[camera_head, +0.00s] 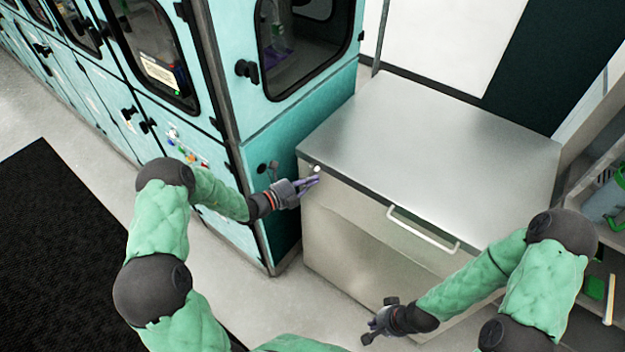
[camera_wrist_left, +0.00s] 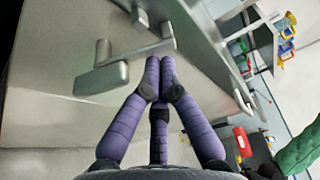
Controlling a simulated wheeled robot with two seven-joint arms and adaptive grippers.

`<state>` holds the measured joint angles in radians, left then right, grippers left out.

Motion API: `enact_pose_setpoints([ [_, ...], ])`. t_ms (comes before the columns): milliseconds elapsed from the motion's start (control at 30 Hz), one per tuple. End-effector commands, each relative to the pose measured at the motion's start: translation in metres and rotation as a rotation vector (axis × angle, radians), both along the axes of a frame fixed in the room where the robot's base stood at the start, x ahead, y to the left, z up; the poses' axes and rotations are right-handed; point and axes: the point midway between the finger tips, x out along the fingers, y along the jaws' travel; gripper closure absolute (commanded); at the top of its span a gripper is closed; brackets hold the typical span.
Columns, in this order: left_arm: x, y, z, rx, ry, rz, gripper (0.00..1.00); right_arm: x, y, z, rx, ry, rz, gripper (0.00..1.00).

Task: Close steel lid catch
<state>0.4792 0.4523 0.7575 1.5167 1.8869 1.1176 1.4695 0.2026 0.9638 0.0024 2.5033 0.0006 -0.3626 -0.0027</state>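The steel chest (camera_head: 345,230) stands beside the teal cabinets, with its flat lid (camera_head: 440,140) lying down on top. The steel catch (camera_wrist_left: 102,79) is at the chest's upper left front, large in the left wrist view. Its lever sticks out from the front, with a flat bar (camera_wrist_left: 150,51) beside it. My left gripper (camera_head: 317,180) is at this corner, its purple fingers together and empty. In the left wrist view its fingertips (camera_wrist_left: 160,64) are at the bar's end; I cannot tell whether they touch. My right gripper (camera_head: 368,337) is low before the chest, its fingers unclear.
A white bar handle (camera_head: 423,228) runs across the chest's front. Teal cabinets (camera_head: 290,130) with dark knobs stand close on the left. A shelf (camera_head: 607,255) with green items is at the right. A black mat (camera_head: 60,250) lies on the open floor at the left.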

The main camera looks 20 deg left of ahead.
Motion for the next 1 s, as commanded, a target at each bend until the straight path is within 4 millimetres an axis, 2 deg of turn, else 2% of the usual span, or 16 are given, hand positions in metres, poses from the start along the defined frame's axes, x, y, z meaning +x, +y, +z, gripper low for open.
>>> enact_pose_setpoints([
  [367,0.002,0.006,0.005,-0.135,0.049,0.001,1.0,0.0,0.0,0.012,0.0,0.0,0.0,1.0],
  [1000,0.004,0.011,0.007,-0.135,0.049,0.001,1.0,0.0,0.0,0.02,0.0,0.0,0.0,1.0],
])
